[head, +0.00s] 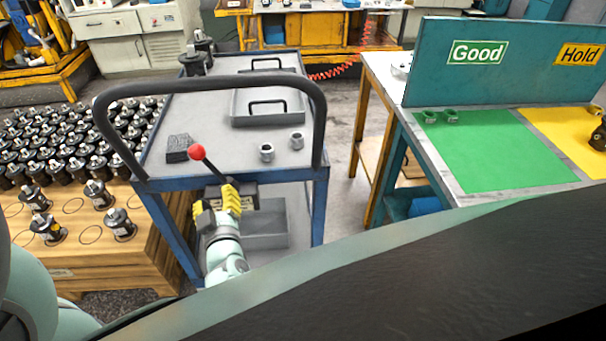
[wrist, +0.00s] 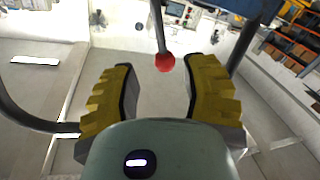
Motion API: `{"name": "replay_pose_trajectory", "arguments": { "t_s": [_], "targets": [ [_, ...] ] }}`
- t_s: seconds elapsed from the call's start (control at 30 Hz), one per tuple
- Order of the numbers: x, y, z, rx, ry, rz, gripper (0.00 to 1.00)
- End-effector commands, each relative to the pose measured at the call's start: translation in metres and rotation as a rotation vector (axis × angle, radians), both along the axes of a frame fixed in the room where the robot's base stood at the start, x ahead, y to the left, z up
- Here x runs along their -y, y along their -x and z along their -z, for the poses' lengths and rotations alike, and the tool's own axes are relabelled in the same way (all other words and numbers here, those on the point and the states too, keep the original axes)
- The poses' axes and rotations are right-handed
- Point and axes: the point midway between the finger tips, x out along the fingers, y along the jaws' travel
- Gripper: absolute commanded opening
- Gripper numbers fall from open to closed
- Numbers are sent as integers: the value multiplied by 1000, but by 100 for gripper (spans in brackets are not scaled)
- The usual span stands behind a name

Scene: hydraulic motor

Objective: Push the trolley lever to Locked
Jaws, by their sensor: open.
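The trolley (head: 220,116) stands in front of me with a grey top, a blue frame and a black push handle. Its lever has a red ball knob (head: 197,152) on a dark rod that slants down to the right, above the near edge of the trolley. My gripper (head: 230,200) is at that near edge, just below the knob. In the wrist view my gripper (wrist: 160,92) has yellow ribbed fingers spread apart, and the red knob (wrist: 165,63) shows between and beyond their tips. No contact is visible. The Locked marking cannot be read.
A wooden pallet (head: 150,245) with several black motors stands left of the trolley. Trays (head: 268,105), two small metal rings and a dark block (head: 178,148) lie on the trolley. A bench with a green mat (head: 495,150) stands to the right, with floor between.

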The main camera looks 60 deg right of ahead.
Motion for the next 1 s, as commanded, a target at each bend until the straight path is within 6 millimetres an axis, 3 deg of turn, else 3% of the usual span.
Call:
{"name": "replay_pose_trajectory", "arguments": {
  "t_s": [0.6, 1.0],
  "targets": [
    [57, -71, -1, 4, 3, 3, 44],
    [71, -91, 0, 0, 3, 2, 44]
  ]
}}
